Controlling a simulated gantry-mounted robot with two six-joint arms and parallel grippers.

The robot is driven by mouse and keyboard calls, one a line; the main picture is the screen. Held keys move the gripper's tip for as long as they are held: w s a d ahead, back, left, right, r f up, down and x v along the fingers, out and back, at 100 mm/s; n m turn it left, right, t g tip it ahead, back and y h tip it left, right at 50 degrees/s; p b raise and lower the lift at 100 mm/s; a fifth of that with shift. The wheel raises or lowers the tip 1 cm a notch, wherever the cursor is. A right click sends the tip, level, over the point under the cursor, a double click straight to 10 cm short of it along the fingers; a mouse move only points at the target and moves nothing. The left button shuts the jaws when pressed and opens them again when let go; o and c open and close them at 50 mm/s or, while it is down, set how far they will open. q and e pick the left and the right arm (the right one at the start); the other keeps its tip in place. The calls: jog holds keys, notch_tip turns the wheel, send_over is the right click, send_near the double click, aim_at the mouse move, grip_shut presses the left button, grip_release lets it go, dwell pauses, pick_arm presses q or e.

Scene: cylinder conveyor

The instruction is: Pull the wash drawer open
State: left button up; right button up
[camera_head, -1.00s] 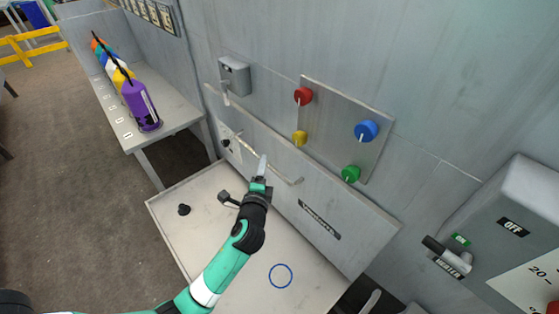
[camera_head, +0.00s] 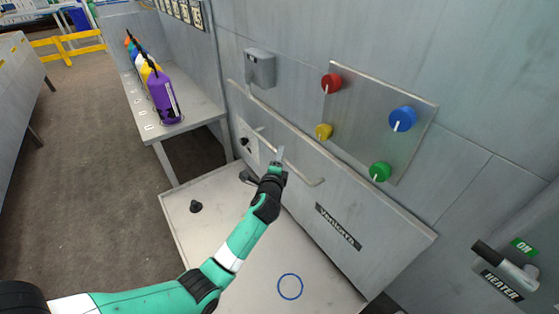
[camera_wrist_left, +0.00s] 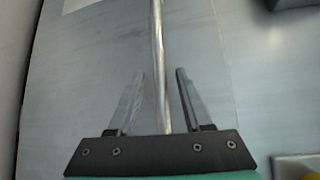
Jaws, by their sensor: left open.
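The wash drawer front (camera_head: 375,247) is a grey panel with a dark label plate (camera_head: 338,227) and a long bar handle (camera_head: 305,175). The drawer looks closed against the wall unit, though its gap is hard to judge. My left gripper (camera_head: 279,157) is at the handle. In the left wrist view, the handle bar (camera_wrist_left: 158,60) runs between the two open fingers of my left gripper (camera_wrist_left: 160,98), apart from both. My right gripper is not in view.
Red (camera_head: 331,83), blue (camera_head: 402,119), yellow (camera_head: 323,132) and green (camera_head: 380,171) knobs sit on a panel above. A pale shelf (camera_head: 232,262) with a blue ring (camera_head: 290,286) lies below. Spray bottles (camera_head: 163,97) stand on a left bench. A heater switch (camera_head: 505,265) is at right.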

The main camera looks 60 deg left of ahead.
pick_arm(q)
jog(key=shift+w+a, duration=0.35)
jog(key=shift+a, duration=0.1)
grip_shut()
dwell(1.1)
